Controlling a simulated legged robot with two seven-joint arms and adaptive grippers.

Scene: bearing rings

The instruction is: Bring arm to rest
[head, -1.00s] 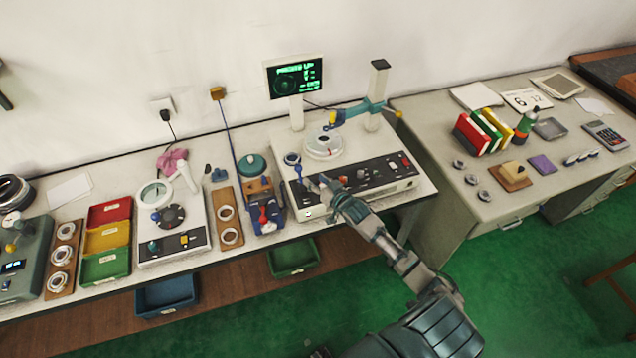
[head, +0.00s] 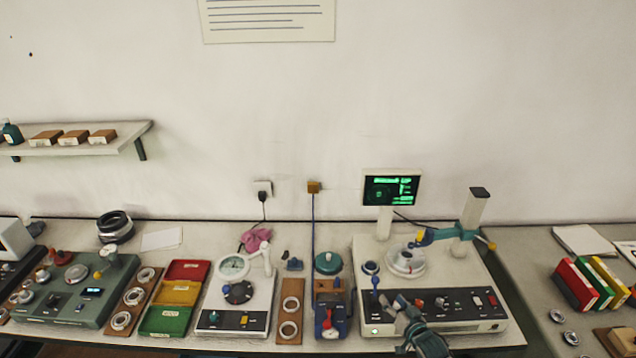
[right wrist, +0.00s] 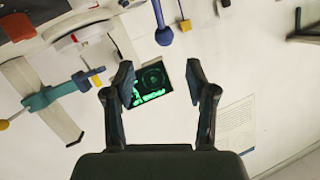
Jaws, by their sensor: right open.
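My right gripper (head: 400,303) is in front of the control panel of the white measuring machine (head: 460,268) at the right of the bench in the head view. In the right wrist view its two fingers (right wrist: 160,85) stand apart with nothing between them but the green-lit screen (right wrist: 153,84) in the background. The blue-knobbed lever (head: 376,284) stands just left of the gripper. A ring-shaped part (head: 405,260) sits on the machine's round stage. My left gripper is in neither view.
Bearing rings lie on wooden boards (head: 290,312) on the bench. Red, yellow and green bins (head: 165,320) and a white scale-like device (head: 236,317) stand left. Colored books (head: 590,283) stand on the right table. A shelf (head: 75,148) hangs on the wall.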

